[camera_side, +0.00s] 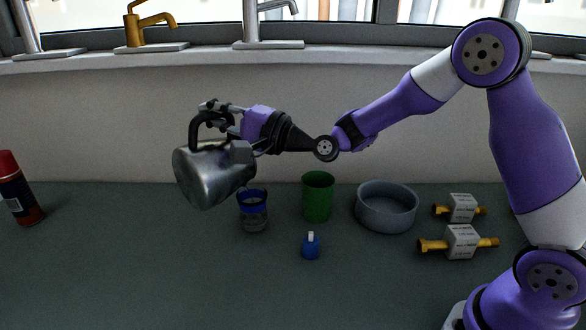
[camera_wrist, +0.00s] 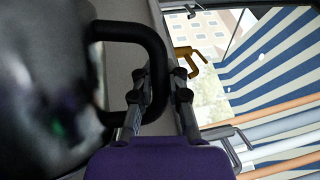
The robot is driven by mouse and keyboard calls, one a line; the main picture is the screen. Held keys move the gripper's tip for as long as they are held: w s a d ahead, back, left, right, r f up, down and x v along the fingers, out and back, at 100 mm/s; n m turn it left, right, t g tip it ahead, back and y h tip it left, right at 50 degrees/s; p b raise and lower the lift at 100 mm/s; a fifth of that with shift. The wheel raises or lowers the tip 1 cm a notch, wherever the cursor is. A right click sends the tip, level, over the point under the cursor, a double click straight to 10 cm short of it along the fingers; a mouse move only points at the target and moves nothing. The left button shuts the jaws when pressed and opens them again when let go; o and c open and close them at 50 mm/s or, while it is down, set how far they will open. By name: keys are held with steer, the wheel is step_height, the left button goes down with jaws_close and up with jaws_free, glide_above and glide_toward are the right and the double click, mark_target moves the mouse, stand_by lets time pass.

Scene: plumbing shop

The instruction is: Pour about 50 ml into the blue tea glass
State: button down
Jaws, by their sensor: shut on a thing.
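A metal jug (camera_side: 212,176) with a black handle hangs in the air, tilted. My gripper (camera_side: 213,113) is shut on its handle; in the wrist view the fingers (camera_wrist: 158,88) close around the black handle (camera_wrist: 128,32), with the jug body (camera_wrist: 45,90) large at the left. The blue tea glass (camera_side: 253,211), clear below with a blue band at the rim, stands upright on the counter just right of and below the jug. The jug partly overlaps the space beside it. I cannot make out any stream of liquid, and the level in the glass is unclear.
A green cup (camera_side: 318,197), a grey round dish (camera_side: 386,207), a small blue bottle (camera_side: 311,246) and two brass-ended valves (camera_side: 461,242) (camera_side: 461,208) stand to the right. A red-capped can (camera_side: 19,190) stands far left. Taps (camera_side: 146,27) line the sill behind. The front counter is clear.

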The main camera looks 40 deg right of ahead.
mark_target(185, 148)
steer(key=a+n, duration=0.1)
steer(key=a, duration=0.1)
steer(key=a+f+n+g, duration=0.1)
steer(key=a, duration=0.1)
steer(key=a+n, duration=0.1)
steer(key=a, duration=0.1)
steer(key=shift+s+f+n+g, duration=0.15)
steer(key=shift+f+n+g, duration=0.15)
steer(key=a+f+n+g+h, duration=0.1)
steer(key=a+f+n, duration=0.2)
steer(key=shift+a, duration=0.2)
steer(key=shift+f, duration=0.15)
stand_by(0.6)
